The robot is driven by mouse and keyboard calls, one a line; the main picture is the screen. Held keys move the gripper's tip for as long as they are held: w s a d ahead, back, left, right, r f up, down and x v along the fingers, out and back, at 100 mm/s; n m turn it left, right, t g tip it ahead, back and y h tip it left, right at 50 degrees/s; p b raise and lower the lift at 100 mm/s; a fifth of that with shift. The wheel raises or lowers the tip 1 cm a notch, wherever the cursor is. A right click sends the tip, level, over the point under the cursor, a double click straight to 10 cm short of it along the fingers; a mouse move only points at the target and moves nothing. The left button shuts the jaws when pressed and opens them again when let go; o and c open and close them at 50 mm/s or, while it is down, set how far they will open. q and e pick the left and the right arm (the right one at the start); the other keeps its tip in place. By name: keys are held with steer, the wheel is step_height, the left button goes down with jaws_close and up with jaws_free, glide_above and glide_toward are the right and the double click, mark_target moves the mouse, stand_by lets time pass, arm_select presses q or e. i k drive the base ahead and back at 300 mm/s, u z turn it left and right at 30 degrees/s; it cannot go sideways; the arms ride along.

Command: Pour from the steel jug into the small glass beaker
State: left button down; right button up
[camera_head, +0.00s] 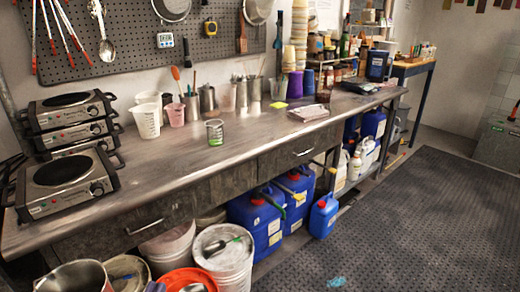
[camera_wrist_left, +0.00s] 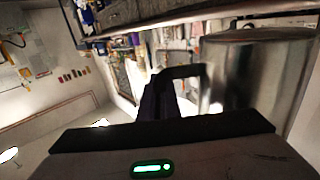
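The steel jug (camera_head: 75,277) shows at the bottom left of the head view, close to the camera and in front of the bench, with its open top visible and its lower part cut off. In the left wrist view the shiny jug (camera_wrist_left: 258,80) fills the right side, its dark handle (camera_wrist_left: 182,72) reaching to my left gripper (camera_wrist_left: 160,98). The dark fingers look closed on this handle. In the head view only a dark bit of the gripper (camera_head: 155,287) shows. My right gripper is not in view.
The metal bench (camera_head: 190,168) has stacked hotplates (camera_head: 66,178) at left. White (camera_head: 146,121) and pink (camera_head: 176,116) cups stand behind the beaker. Buckets (camera_head: 229,262) and blue canisters (camera_head: 257,220) stand below. The bench around the beaker is clear.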

mark_target(214, 128)
steer(key=z, duration=0.5)
steer(key=k, duration=0.6)
steer(key=z, duration=0.55)
steer(key=i, duration=2.05)
steer(key=u, duration=1.05)
steer(key=i, duration=0.6)
steer(key=u, duration=1.1)
steer(key=i, duration=0.45)
steer(key=u, duration=0.4)
